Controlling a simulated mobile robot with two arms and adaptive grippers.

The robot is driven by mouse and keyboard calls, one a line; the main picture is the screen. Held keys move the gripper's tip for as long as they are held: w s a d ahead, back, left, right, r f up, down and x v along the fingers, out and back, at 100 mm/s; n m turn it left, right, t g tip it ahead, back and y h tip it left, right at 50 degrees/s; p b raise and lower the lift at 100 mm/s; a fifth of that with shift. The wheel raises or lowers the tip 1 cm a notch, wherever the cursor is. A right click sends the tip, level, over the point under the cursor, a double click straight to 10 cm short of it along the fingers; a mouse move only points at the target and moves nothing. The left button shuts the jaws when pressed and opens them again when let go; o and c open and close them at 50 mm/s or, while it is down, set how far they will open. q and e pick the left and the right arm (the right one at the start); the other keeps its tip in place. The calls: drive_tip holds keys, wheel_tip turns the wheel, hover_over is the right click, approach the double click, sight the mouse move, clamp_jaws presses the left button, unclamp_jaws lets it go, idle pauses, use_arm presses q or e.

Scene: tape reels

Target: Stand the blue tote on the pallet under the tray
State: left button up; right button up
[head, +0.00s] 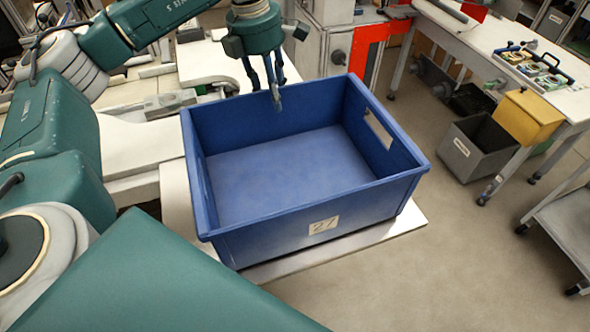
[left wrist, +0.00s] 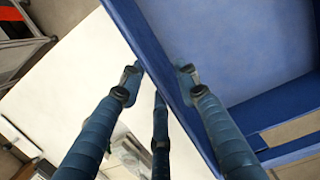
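The blue tote (head: 275,240), with a "27" label on its front wall, stands upright and empty on a pale flat board (head: 410,222). My left gripper (head: 276,92) points down over the tote's far wall, left of its middle. In the left wrist view my left gripper (left wrist: 160,78) has its fingers spread on both sides of the tote's wall (left wrist: 150,55), open, with gaps visible. My right gripper is out of view. I cannot make out a pallet. A dark tray-like carrier with small items (head: 535,66) lies on the bench at the right.
The white bench (head: 482,38) at the right holds the carrier. A yellow box (head: 528,117) hangs at its edge, and a grey bin (head: 478,148) stands on the floor below. A grey cart (head: 568,225) is at the far right. The floor (head: 450,270) right of the tote is clear.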

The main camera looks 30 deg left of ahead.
use_arm(q)
drive_tip(key=shift+w+d+f+p, duration=0.15)
drive_tip(key=shift+f+p, duration=0.15)
drive_tip(key=shift+f, duration=1)
drive_tip(key=shift+w+d+f+p, duration=0.15)
drive_tip(key=shift+f+p, duration=0.1)
drive_tip(key=shift+f, duration=1.05)
drive_tip(key=shift+a, duration=0.1)
clamp_jaws()
drive_tip(key=shift+w+r, duration=0.1)
drive_tip(key=shift+r, duration=0.05)
